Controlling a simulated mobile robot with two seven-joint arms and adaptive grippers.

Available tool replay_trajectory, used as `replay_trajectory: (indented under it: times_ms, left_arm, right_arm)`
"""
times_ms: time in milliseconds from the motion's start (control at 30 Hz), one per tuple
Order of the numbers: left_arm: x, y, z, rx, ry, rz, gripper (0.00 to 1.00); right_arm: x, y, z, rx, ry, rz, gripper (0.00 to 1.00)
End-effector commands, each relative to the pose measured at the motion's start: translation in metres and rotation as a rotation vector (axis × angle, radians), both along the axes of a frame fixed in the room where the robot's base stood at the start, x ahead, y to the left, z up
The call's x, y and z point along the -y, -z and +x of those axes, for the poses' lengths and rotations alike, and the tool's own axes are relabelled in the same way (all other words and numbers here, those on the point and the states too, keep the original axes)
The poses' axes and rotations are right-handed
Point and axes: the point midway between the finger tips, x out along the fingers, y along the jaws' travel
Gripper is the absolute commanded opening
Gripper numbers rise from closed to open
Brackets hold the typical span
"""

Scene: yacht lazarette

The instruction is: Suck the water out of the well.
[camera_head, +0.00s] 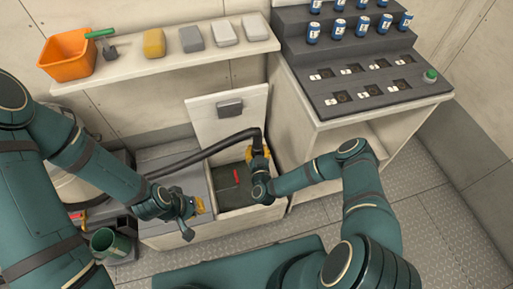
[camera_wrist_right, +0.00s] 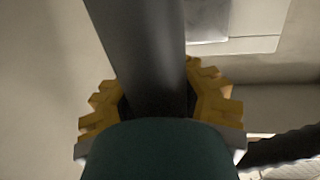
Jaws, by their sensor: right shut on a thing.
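The well (camera_head: 229,197) is an open box in the bench with its pale lid (camera_head: 230,115) raised behind it. Its inside is dark, and a small red item (camera_head: 236,176) shows in it. I cannot tell the water level. My right gripper (camera_head: 258,161) is at the well's right side, shut on the dark suction tube (camera_wrist_right: 143,50). The tube's lower end is hidden. A black hose (camera_head: 190,161) runs from the tube to the left. My left gripper (camera_head: 195,213) hangs at the front left of the well, apart from it; its opening is unclear.
A pale drum (camera_head: 78,185) stands at left, partly behind my left arm. A green cup (camera_head: 103,241) is below it. A shelf (camera_head: 165,66) carries an orange bin (camera_head: 67,55) and several blocks. A dark panel (camera_head: 372,92) with several blue cans stands at right. Floor at right is clear.

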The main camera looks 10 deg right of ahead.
Motion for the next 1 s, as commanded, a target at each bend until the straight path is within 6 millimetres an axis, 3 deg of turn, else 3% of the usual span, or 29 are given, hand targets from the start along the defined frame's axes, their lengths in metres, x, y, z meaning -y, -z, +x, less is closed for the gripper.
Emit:
replay_trajectory:
  times_ms: [100,1000]
  left_arm:
    - [0.0,0.016,0.002,0.006,-0.001,0.001,0.0]
    - [0.0,0.01,0.002,0.005,-0.002,0.001,0.0]
  right_arm:
    - [0.0,0.017,0.0,0.001,0.001,0.001,0.0]
    - [-0.001,0.107,0.0,0.001,0.0,-0.001,0.0]
